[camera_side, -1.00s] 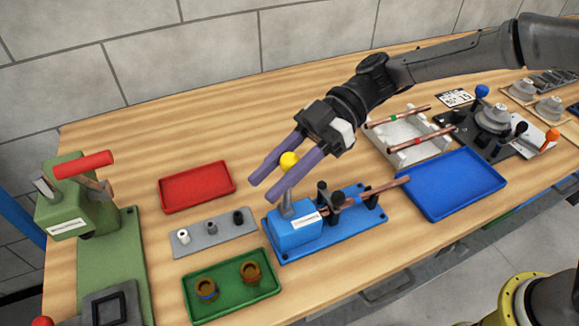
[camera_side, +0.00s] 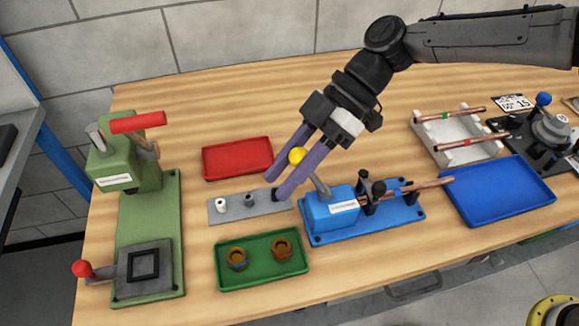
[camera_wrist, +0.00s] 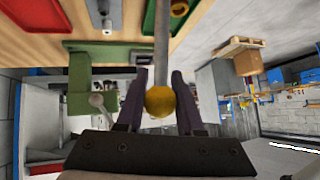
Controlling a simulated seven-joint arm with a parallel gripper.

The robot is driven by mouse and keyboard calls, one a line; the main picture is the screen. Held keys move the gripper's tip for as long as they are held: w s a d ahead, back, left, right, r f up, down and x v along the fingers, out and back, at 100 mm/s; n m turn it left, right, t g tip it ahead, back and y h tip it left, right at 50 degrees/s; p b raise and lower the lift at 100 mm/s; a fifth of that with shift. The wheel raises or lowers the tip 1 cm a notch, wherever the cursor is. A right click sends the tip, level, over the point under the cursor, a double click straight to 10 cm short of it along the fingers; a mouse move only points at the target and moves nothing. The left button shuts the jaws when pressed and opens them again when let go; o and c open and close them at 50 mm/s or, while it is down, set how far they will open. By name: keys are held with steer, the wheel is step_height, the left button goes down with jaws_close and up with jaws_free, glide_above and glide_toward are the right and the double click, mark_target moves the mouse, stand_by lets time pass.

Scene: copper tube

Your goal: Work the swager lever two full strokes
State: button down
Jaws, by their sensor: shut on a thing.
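The swager is a blue block (camera_side: 330,208) on a blue base plate (camera_side: 318,238). Its grey lever (camera_side: 321,188) ends in a yellow ball knob (camera_side: 296,155) and leans to the left. My gripper (camera_side: 276,186) has its two purple fingers on either side of the knob and is shut on it. The wrist view shows the yellow knob (camera_wrist: 161,101) between the fingers, with the lever rod (camera_wrist: 161,45) running away from it. A copper tube (camera_side: 428,184) lies through the black clamps on the swager base, its right end over the blue tray.
A green press (camera_side: 150,230) stands at left. A red tray (camera_side: 237,158), a grey strip with small dies (camera_side: 232,207) and a green tray with brown rings (camera_side: 262,283) lie nearby. A blue tray (camera_side: 500,195) and a white rack with copper tubes (camera_side: 450,146) are at right.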

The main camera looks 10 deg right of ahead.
steer(key=shift+f, duration=0.45)
steer(key=c, duration=1)
jaws_free()
steer(key=shift+d, duration=0.1)
steer(key=o, duration=0.5)
steer(key=shift+r, duration=0.1)
steer(key=shift+c, duration=0.2)
steer(key=shift+r, duration=0.1)
steer(key=shift+w+d+r, duration=0.2)
steer(key=shift+d+r, duration=0.05)
steer(key=shift+r, duration=0.15)
steer(key=v, duration=1.2)
steer(key=shift+d+r, duration=0.25)
